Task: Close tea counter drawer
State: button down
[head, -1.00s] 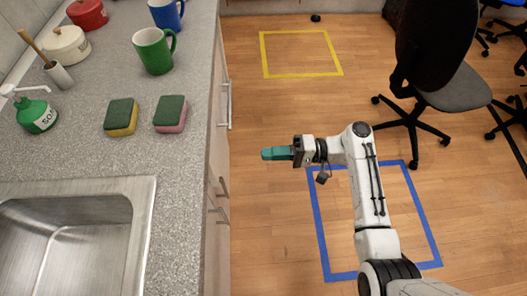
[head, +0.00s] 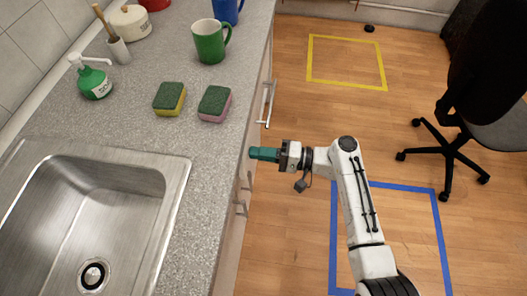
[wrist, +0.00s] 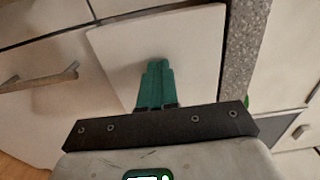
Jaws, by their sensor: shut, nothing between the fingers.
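The tea counter (head: 150,133) runs along the left of the head view, with its cabinet fronts facing right. My gripper (head: 251,153) is shut and empty, its teal fingers pointing left at the cabinet face just below the counter edge. In the wrist view the shut fingertips (wrist: 157,65) lie in front of a pale drawer front (wrist: 190,35). Whether they touch it, I cannot tell. This panel has dark gaps around it; how far it stands out is unclear. The head view shows the cabinet side only at a steep angle.
A bar handle (head: 268,103) sticks out beyond my gripper, and smaller handles (head: 240,207) sit nearer. A sink (head: 95,215), two sponges (head: 214,103), a green mug (head: 210,42) and a soap bottle (head: 94,83) are on the counter.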

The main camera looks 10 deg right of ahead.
jog(key=b+x, duration=0.1)
jog(key=x, duration=0.3)
jog(key=shift+a+f, duration=0.1)
jog(key=shift+a, duration=0.1)
jog(key=shift+w+a, duration=0.1)
